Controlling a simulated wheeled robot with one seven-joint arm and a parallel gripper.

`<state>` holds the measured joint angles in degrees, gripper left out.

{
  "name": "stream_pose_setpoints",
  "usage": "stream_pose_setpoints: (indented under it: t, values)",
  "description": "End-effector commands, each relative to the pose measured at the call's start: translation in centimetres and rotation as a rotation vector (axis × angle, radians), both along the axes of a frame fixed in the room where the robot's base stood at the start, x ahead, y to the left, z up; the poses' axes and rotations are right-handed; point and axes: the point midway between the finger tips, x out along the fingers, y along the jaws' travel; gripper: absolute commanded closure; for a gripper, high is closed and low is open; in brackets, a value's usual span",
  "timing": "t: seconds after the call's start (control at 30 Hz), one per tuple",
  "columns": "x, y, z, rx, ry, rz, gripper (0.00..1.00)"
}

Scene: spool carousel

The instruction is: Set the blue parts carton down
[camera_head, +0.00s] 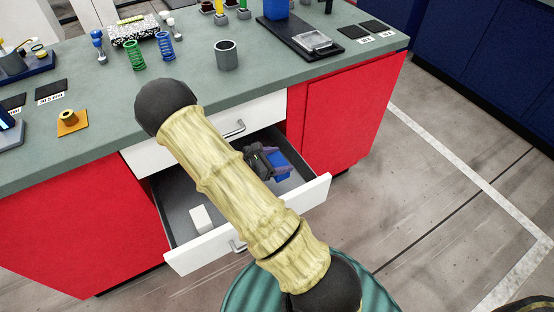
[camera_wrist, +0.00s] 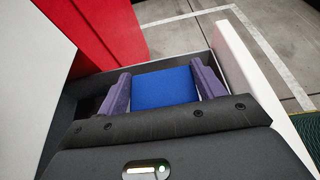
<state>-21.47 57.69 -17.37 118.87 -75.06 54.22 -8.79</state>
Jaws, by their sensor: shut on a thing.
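The blue parts carton (camera_head: 279,158) is at the right end of the open drawer (camera_head: 305,199), below its rim. My gripper (camera_head: 275,170) reaches down into the drawer and is shut on the carton. In the wrist view, the purple fingers of my gripper (camera_wrist: 161,72) stand on either side of the blue carton (camera_wrist: 164,90). Whether the carton touches the drawer floor cannot be told. My arm hides the middle of the drawer in the head view.
A white block (camera_head: 201,218) lies in the drawer's left part. A shut white drawer (camera_head: 265,112) is above, and a red cabinet door (camera_head: 345,115) is to the right. The counter above carries a grey cup (camera_head: 227,56), springs and a dark tray (camera_head: 300,40).

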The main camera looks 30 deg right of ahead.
Motion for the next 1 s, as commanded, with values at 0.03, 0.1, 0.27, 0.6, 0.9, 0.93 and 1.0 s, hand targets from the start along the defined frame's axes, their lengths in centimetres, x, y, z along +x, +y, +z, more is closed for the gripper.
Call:
stream_pose_setpoints:
  t: [0.03, 0.1, 0.27, 0.6, 0.9, 0.93, 1.0]
  values:
    - [0.0, 0.0, 0.1, -0.001, 0.000, 0.000, 0.61]
    - [0.0, 0.0, 0.3, -0.001, 0.000, 0.003, 0.61]
    - [0.2, 0.5, 2.0, -0.006, 0.000, 0.027, 0.61]
    - [0.7, 2.9, 8.5, -0.026, -0.002, 0.147, 0.61]
    - [1.0, 5.2, 13.9, -0.036, -0.006, 0.260, 0.61]
    - [1.0, 5.5, 14.5, -0.036, -0.006, 0.271, 0.61]
    - [1.1, 6.0, 15.8, -0.037, -0.007, 0.297, 0.61]
